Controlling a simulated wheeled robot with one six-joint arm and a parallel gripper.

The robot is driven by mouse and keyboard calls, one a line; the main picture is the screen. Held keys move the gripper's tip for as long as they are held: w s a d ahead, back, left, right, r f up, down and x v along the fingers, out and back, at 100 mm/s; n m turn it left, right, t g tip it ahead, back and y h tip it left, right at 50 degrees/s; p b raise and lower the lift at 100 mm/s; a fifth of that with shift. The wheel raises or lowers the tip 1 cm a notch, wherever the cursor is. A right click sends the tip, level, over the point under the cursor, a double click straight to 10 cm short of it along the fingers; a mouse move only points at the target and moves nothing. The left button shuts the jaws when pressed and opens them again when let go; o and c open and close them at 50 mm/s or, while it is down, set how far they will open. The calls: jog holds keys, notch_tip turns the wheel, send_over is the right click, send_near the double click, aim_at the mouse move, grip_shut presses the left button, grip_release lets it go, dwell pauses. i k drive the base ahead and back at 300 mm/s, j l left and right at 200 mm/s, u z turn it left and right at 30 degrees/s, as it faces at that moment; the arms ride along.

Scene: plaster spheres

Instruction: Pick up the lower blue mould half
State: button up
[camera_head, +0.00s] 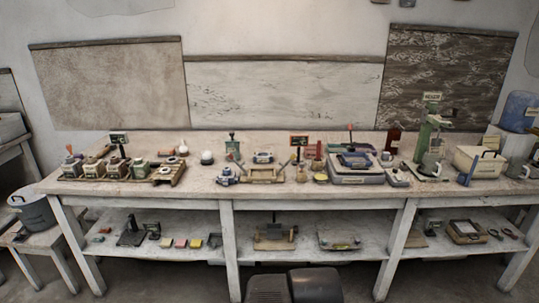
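A small blue-grey block-like piece (226,177), possibly a blue mould half, sits on the worktable (210,187) left of a wooden cradle (263,176). A similar small pale blue-grey piece (263,157) lies behind that cradle. At this size I cannot tell which one is the lower blue mould half. My gripper is not in view.
Wooden racks with several pots (118,168) stand at the left. A blue-framed tray stack (357,177), a green stand (424,140) and a cream box (478,163) fill the right. A shelf (200,248) runs below.

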aim_at(258, 157)
jog(key=i+u, duration=0.35)
jog(key=i, duration=0.2)
jog(key=i+l+u, duration=0.3)
jog(key=i, duration=0.2)
jog(key=i+l+u, duration=0.35)
jog(key=i, duration=0.15)
jog(key=i+l+u, duration=0.35)
jog(key=i, duration=0.1)
